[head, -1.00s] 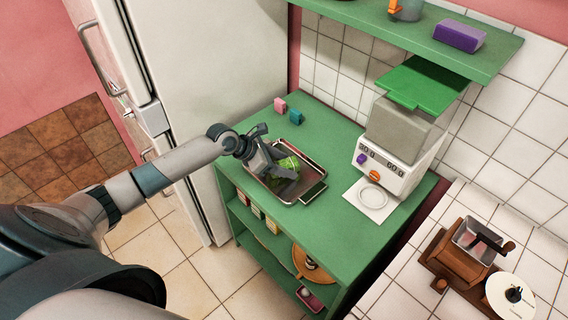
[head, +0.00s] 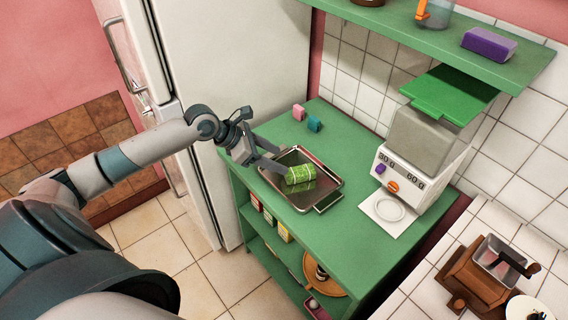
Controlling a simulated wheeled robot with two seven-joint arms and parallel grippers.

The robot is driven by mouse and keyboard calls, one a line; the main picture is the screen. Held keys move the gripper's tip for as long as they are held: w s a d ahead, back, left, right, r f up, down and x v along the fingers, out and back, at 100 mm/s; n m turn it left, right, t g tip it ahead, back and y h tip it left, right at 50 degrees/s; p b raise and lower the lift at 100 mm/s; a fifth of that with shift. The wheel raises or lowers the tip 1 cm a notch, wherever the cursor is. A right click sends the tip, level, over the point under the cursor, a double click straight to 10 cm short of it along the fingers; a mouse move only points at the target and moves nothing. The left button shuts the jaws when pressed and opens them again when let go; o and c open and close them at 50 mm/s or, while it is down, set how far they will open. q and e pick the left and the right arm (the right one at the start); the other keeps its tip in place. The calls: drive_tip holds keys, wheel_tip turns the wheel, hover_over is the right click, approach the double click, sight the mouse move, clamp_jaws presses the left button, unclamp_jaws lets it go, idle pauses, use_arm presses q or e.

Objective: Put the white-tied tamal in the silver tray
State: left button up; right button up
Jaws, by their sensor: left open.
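The silver tray (head: 328,181) lies on the green counter. A green wrapped tamal (head: 301,175) with pale ties lies inside the tray, on its floor. My left gripper (head: 272,158) is open, just left of the tamal at the tray's left rim, with its fingers pointing toward it. The fingers look apart from the tamal. My right gripper is not in view.
A pink block (head: 298,112) and a teal block (head: 314,124) stand behind the tray. A white scale-like appliance (head: 398,180) with a green lid stands to the right. A green shelf (head: 430,45) overhangs the back. The counter's middle is clear.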

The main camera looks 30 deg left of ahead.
use_arm(q)
drive_tip(key=shift+s+a+r, duration=0.2)
drive_tip(key=shift+s+r, duration=0.05)
drive_tip(key=shift+r, duration=0.05)
idle(0.5)
